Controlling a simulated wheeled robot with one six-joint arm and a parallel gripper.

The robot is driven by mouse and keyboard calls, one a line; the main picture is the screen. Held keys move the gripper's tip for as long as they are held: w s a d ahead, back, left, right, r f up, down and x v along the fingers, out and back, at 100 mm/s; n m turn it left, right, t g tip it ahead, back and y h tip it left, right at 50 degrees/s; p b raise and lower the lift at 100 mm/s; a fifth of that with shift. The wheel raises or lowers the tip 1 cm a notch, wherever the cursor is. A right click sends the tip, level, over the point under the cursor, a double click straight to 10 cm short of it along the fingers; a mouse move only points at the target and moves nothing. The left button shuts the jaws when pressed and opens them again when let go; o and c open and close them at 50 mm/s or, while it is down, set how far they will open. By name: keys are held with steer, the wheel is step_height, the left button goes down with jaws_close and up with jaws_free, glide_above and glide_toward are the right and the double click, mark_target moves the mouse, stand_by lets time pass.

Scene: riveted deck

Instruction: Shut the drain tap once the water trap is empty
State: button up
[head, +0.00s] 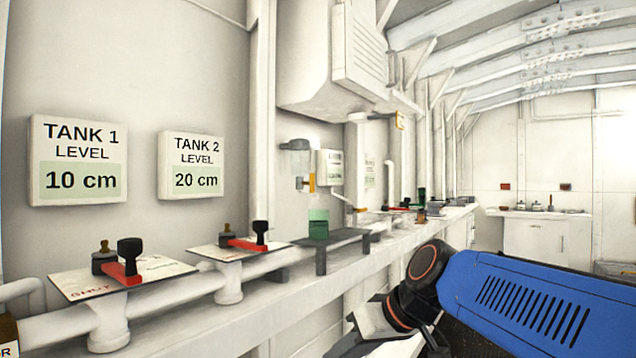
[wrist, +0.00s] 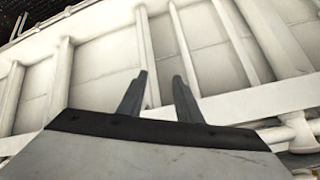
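A small unit with a grey cap and a clear bowl (head: 297,163), which looks like the water trap, is on the wall in the middle of the head view. Its water level is too small to tell. An orange-yellow upright piece (head: 312,182) shows beside the bowl; I cannot tell whether it is the drain tap or how it is set. A green container (head: 318,224) stands below on a dark stand. My gripper (wrist: 161,76) is open and empty in the wrist view, facing the white wall, apart from the trap. The trap is not visible in the wrist view.
Two red-handled valves (head: 125,272) (head: 243,243) stand on plates on a white pipe at left. Wall signs read Tank 1 level 10 cm (head: 79,160) and Tank 2 level 20 cm (head: 191,165). A white wall box (head: 335,60) overhangs. A bench (head: 545,215) stands far right.

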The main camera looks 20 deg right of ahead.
steer(key=w+d+r+n+t+y, duration=0.15)
steer(key=w+d+r+t, duration=0.25)
steer(key=w+r, duration=0.9)
steer(key=n+t+y, duration=0.2)
steer(key=t, duration=0.3)
glide_toward(308, 183)
steer(key=r+x, duration=0.1)
steer(key=x, duration=0.5)
steer(key=shift+w+d, duration=0.3)
steer(key=shift+r+m+h, duration=0.1)
steer(key=shift+m+h, duration=0.15)
jaws_close()
